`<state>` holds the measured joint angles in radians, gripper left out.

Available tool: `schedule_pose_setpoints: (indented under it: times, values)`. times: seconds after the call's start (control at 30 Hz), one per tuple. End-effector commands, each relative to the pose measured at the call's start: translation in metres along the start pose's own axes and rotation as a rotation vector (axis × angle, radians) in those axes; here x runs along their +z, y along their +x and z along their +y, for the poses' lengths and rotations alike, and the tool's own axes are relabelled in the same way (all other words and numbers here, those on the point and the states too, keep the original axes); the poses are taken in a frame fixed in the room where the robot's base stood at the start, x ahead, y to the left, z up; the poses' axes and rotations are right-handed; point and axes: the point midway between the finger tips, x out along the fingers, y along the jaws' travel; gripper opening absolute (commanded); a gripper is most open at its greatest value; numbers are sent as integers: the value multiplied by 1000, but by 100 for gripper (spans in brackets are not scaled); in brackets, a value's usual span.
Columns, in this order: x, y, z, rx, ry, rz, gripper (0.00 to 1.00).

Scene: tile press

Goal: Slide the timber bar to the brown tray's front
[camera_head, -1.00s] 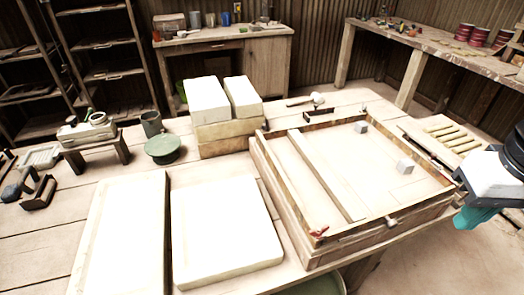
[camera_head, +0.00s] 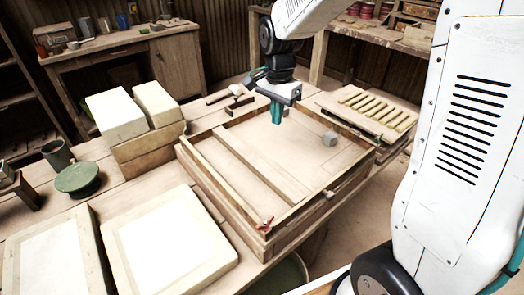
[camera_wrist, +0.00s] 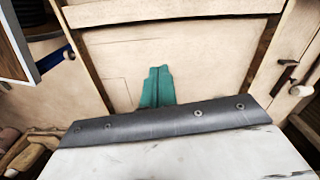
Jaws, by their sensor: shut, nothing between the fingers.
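The timber bar (camera_head: 262,165) is a long pale strip lying inside the brown tray (camera_head: 208,183). In the head view it runs from the tray's far left side toward its near side, next to the left wall. My gripper (camera_head: 277,121) has teal fingers pressed together and empty. It points down over the far part of the tray's floor, to the right of the bar and apart from it. In the wrist view the fingertips (camera_wrist: 157,72) show above the pale tray floor. I cannot tell whether the strip at that view's top is the bar or a wall.
A slatted rack (camera_head: 375,108) stands beyond the tray's right side. Pale slabs (camera_head: 170,245) lie left of the tray, with stacked blocks (camera_head: 115,112) behind. A small red item (camera_head: 265,223) is at the near corner.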

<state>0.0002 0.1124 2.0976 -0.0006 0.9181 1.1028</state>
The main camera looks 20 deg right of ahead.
Motion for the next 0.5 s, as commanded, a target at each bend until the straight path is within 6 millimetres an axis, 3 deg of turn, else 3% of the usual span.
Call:
schedule_pose_setpoints:
  times: [0.03, 0.2, 0.37, 0.5]
  values:
    - [-6, 12, -10, 7, 45, -4, 0]
    - [-16, 32, -26, 12, 140, -6, 0]
    - [-17, 46, -28, 15, 157, -7, 0]
    - [-17, 71, -26, 17, 156, -7, 0]
